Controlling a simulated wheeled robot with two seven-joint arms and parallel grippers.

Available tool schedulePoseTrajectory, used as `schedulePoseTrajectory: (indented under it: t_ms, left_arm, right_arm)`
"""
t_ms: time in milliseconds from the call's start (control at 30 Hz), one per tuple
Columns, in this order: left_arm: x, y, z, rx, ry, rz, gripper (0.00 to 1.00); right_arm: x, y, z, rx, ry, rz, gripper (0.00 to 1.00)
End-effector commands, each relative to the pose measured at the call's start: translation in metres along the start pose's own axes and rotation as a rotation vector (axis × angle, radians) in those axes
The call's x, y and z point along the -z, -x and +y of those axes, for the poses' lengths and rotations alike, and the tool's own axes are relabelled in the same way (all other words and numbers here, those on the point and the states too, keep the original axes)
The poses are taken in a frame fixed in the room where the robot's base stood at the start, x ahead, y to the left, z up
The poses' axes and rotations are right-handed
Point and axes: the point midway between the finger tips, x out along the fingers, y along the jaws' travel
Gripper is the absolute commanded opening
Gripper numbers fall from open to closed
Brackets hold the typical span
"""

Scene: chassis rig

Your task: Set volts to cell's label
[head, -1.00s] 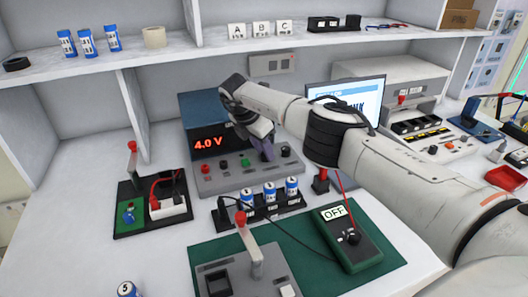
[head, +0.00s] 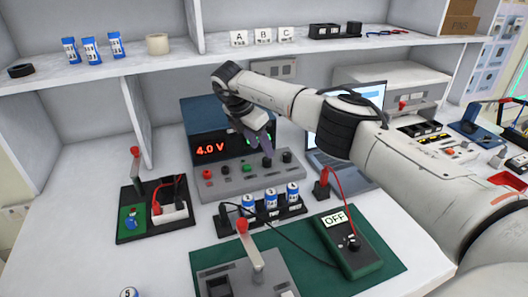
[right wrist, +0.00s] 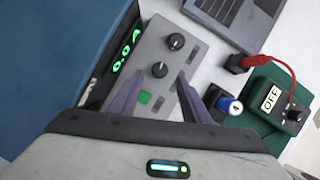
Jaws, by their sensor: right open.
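The power supply (head: 232,178) has a blue case and a grey front panel with knobs and buttons. Its red display (head: 210,150) reads 4.0 V. In the right wrist view a green readout (right wrist: 126,51) shows 0.0 A, and two black knobs (right wrist: 160,69) show ahead of the fingers. My right gripper (head: 262,150) is open and empty in front of the panel; its fingers straddle the line to the nearer knob, apparently without touching it. Several blue-white cells (head: 270,199) stand in a black holder. Another cell (head: 129,293), marked 5, is partly cut off at the bottom. My left gripper is out of view.
A multimeter (head: 347,243) reading OFF lies on a green mat (head: 395,262). A grey fixture (head: 245,275) with a red-tipped lever stands in front. A black tray (head: 125,198) is at left, and a laptop (head: 345,172) stands behind my right arm.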

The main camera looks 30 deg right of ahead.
Motion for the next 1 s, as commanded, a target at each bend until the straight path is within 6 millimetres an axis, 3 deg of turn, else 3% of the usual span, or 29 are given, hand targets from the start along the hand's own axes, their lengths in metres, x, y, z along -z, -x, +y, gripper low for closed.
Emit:
schedulePoseTrajectory:
  t_ms: [100, 300, 700, 1000]
  left_arm:
    - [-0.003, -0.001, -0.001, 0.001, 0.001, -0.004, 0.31]
    - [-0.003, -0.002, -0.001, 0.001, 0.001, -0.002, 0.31]
    - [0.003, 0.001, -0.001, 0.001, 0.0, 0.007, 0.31]
    - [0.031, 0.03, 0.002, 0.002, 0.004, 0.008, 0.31]
  right_arm:
    - [0.0, 0.023, 0.001, -0.002, 0.0, -0.001, 0.43]
    - [0.0, 0.045, 0.001, -0.001, 0.0, 0.0, 0.43]
    - [0.0, 0.05, 0.0, 0.001, 0.0, 0.0, 0.43]
    - [-0.017, 0.09, 0.0, 0.0, 0.0, 0.0, 0.43]
